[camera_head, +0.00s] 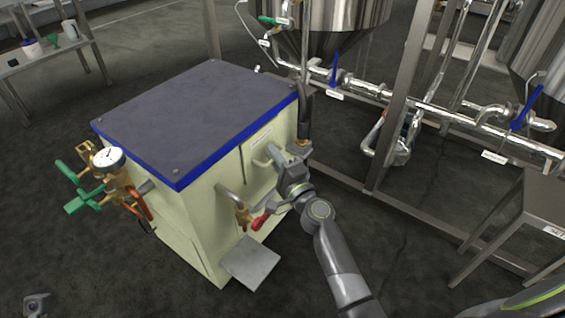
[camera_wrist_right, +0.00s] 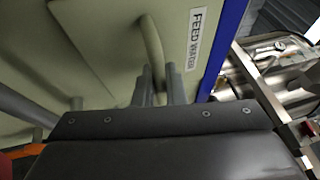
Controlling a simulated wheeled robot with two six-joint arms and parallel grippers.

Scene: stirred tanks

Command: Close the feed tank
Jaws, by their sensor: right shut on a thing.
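The feed tank (camera_head: 190,215) is a cream box with a dark blue-edged lid (camera_head: 195,110) lying flat or nearly flat on top. I cannot tell whether a small gap is left under the lid. A curved cream handle (camera_wrist_right: 151,45) stands on the side panel beside a "FEED WATER" label (camera_wrist_right: 194,40). My right gripper (camera_wrist_right: 160,85) is shut on this handle. In the head view the right gripper (camera_head: 282,156) is at the tank's right side, partly hidden by its own wrist. A small grey part at the lower left edge looks like my left gripper (camera_head: 36,304); its jaws are unclear.
A pressure gauge (camera_head: 108,157) and green-handled valves (camera_head: 85,200) stick out at the tank's left. A red-handled valve (camera_head: 258,222) sits low near my right arm. Steel pipes (camera_head: 430,108) and a frame stand on the right. The floor at front left is clear.

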